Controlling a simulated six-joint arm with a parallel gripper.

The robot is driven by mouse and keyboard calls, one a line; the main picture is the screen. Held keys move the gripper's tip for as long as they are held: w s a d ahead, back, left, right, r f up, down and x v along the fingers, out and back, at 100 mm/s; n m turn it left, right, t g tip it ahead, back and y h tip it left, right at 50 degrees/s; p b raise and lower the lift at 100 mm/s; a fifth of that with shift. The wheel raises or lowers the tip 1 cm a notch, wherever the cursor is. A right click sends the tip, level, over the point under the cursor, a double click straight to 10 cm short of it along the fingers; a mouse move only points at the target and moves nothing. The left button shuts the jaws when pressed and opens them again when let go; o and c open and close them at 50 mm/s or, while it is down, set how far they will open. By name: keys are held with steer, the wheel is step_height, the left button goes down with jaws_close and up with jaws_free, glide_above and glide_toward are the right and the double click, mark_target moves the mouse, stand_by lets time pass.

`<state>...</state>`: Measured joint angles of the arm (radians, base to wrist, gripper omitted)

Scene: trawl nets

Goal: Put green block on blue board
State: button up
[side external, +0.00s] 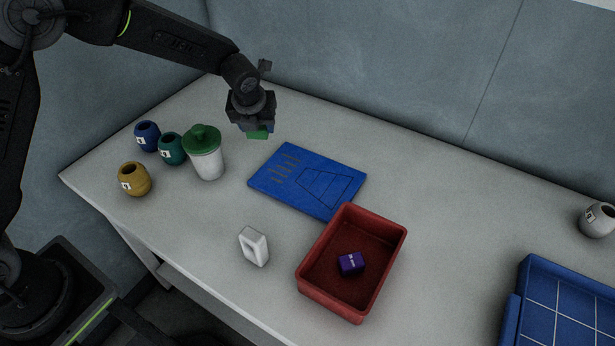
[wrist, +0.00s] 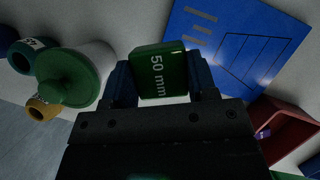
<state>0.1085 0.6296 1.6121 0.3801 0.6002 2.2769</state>
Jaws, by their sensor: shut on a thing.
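The green block (wrist: 160,72), marked "50 mm", is held between the two fingers of my gripper (wrist: 160,85) in the wrist view. In the side view my gripper (side external: 256,127) is shut on the green block (side external: 257,134), whose lower part shows under the fingers. The gripper is above the table, near the far left edge of the blue board in the picture. The blue board (side external: 275,185) lies flat on the table and has dark lines and bars drawn on it. It also shows at the upper right of the wrist view (wrist: 215,45).
A white jar with a green lid (side external: 207,160) stands left of the board, beside blue (side external: 148,138), teal (side external: 171,150) and yellow (side external: 134,180) pots. A red bin (side external: 330,300) holding a purple block (side external: 351,263) stands close to the board's near corner. A white block (side external: 254,247) stands nearby.

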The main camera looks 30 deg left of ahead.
steer(key=shift+w+d+f+m, duration=0.15)
steer(key=shift+d+m, duration=0.1)
steer(key=shift+m, duration=0.15)
glide_above(308, 174)
steer(key=s, duration=0.1)
steer(key=f, duration=0.7)
steer(key=shift+s+d, duration=0.15)
steer(key=shift+d, duration=0.15)
steer(key=shift+f, duration=1.9)
steer(key=shift+f, duration=0.1)
steer(key=o, duration=0.9)
steer(key=shift+o, duration=0.2)
steer(key=v, duration=1.2)
steer(key=shift+a, duration=0.15)
